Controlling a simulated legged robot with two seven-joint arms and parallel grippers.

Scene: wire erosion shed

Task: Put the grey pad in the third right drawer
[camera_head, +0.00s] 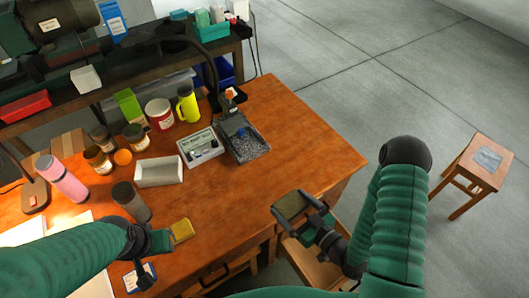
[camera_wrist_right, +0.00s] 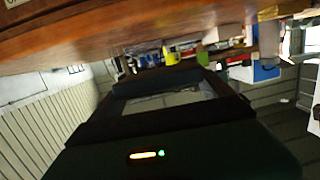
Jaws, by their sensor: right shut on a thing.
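A flat grey pad (camera_head: 487,159) lies on the small wooden stool (camera_head: 470,170) at the right. In the right wrist view dark gripper parts frame a pale gap, and the held block is not clear. My left gripper (camera_head: 158,238) is low over the desk's front, at a mustard-yellow block (camera_head: 181,230); whether it grips it is unclear. The right drawers are largely hidden by my right arm and the desk edge, so the third one cannot be made out.
The wooden desk (camera_head: 290,130) carries a white tray (camera_head: 160,171), a boxed device (camera_head: 201,147), a dark speckled tray (camera_head: 245,140), bottles and jars. A light wooden piece (camera_head: 302,262), drawer or seat, is below my right gripper. Floor between desk and stool is clear.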

